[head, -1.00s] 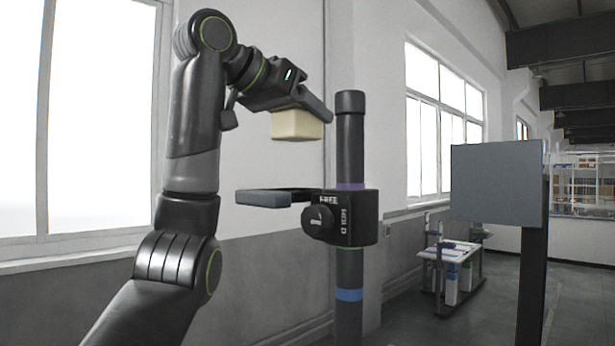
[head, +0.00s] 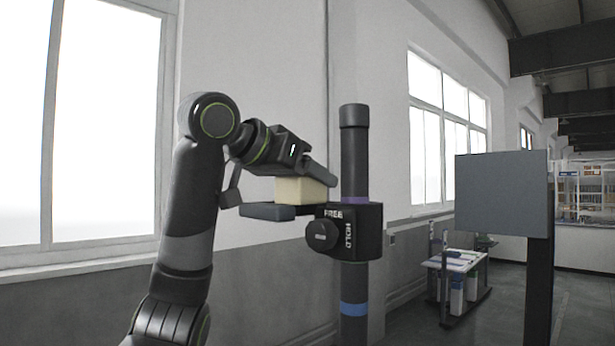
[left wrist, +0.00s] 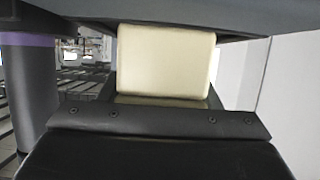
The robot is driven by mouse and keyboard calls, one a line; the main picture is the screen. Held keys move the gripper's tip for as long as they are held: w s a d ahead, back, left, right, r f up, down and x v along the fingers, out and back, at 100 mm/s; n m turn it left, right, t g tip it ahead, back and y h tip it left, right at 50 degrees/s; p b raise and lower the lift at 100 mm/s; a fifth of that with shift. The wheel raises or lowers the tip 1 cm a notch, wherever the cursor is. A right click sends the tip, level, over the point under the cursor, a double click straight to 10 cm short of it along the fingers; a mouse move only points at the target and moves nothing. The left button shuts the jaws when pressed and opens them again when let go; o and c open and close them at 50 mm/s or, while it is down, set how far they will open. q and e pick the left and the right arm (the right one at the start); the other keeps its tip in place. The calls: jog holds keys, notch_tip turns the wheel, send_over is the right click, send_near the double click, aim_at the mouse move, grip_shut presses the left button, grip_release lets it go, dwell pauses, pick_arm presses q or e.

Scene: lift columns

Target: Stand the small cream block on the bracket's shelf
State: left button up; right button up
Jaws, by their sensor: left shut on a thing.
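The small cream block (head: 301,190) is held in my left gripper (head: 285,180). It also shows in the left wrist view (left wrist: 166,60), filling the upper middle. The gripper is shut on it, with one dark finger across its upper right side. The bracket's black clamp (head: 356,232), marked FREE and HOLD, carries a round knob (head: 321,236). My right gripper is not in view.
The bracket is on a dark upright column (head: 354,150) with purple and blue rings; the column also shows in the left wrist view (left wrist: 32,90). A grey panel (head: 502,193) on a post stands to the right.

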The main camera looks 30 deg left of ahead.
pick_arm(q)
jog(key=shift+s+d+f, duration=0.1)
jog(key=shift+f, duration=0.05)
jog(key=o, duration=1.2)
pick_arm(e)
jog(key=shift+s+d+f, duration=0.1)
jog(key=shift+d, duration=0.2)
pick_arm(q)
jog(key=b+v, duration=0.2)
jog(key=v, duration=0.3)
jog(key=shift+s, duration=0.3)
jog(key=p+v, duration=0.1)
jog(key=v, duration=0.1)
jog(key=p+v, duration=0.2)
jog(key=v, duration=0.1)
jog(key=shift+w+r+p, duration=0.2)
jog(key=shift+r+p, duration=0.1)
jog(key=shift+r, duration=0.1)
jog(key=shift+s+a+r, duration=0.1)
jog(key=shift+s+a, duration=0.1)
jog(key=shift+s, duration=0.25)
jog(key=shift+s+a, duration=0.2)
jog(key=shift+s, duration=0.2)
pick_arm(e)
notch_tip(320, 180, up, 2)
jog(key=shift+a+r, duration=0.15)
pick_arm(q)
jog(key=shift+w, duration=0.1)
